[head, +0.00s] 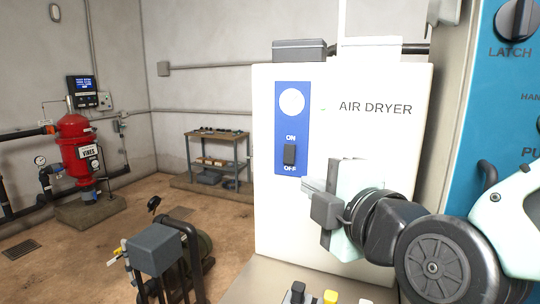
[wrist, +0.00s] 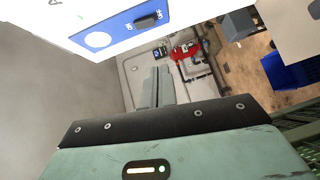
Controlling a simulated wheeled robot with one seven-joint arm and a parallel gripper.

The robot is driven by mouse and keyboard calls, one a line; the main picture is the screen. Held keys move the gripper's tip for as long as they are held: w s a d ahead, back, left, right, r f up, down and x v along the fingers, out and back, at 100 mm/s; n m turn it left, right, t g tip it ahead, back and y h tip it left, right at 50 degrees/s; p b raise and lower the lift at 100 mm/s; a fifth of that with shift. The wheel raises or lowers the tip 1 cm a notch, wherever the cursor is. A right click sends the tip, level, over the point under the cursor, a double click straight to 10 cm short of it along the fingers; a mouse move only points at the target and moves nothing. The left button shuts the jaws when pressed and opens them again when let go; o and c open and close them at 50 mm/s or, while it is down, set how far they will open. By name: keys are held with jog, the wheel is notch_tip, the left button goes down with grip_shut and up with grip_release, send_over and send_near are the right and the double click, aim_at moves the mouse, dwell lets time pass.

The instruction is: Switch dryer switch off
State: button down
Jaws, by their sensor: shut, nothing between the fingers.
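The white air dryer box (head: 350,210) stands in the middle of the head view, with a blue panel on its front. The black dryer switch (head: 289,154) sits on that panel between the ON and OFF labels, below a round white disc (head: 292,102). The switch also shows near the top of the wrist view (wrist: 147,21). My gripper (head: 308,187) is shut and empty, in front of the box, to the lower right of the switch and apart from it in the picture. Its fingers also show in the wrist view (wrist: 157,87). I cannot tell the switch's position.
A blue cabinet (head: 505,120) with a LATCH knob stands at the right. Below the dryer is a ledge with coloured buttons (head: 330,297). A grey boxed machine (head: 154,248) stands at lower left. A red tank (head: 76,150) and a workbench (head: 217,150) are farther back.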

jog(key=shift+w+a, duration=0.1)
dwell(0.3)
jog(key=p, duration=0.4)
send_near(285, 163)
jog(key=w+a, duration=0.2)
jog(key=a, duration=0.2)
jog(key=w+p, duration=0.1)
jog(key=w, duration=0.1)
jog(key=w+d+p, duration=0.1)
jog(key=shift+w+f+p, duration=0.2)
jog(key=shift+f+p, duration=0.15)
jog(key=shift+f, duration=0.1)
jog(key=shift+w+f+b, duration=0.15)
jog(key=shift+f+b, duration=0.2)
jog(key=shift+b, duration=0.85)
jog(key=shift+w+d+r+t+b, duration=0.1)
jog(key=shift+w+t+b, duration=0.05)
jog(key=shift+t+b, duration=0.2)
jog(key=shift+r+p, duration=0.2)
jog(key=shift+p, duration=0.1)
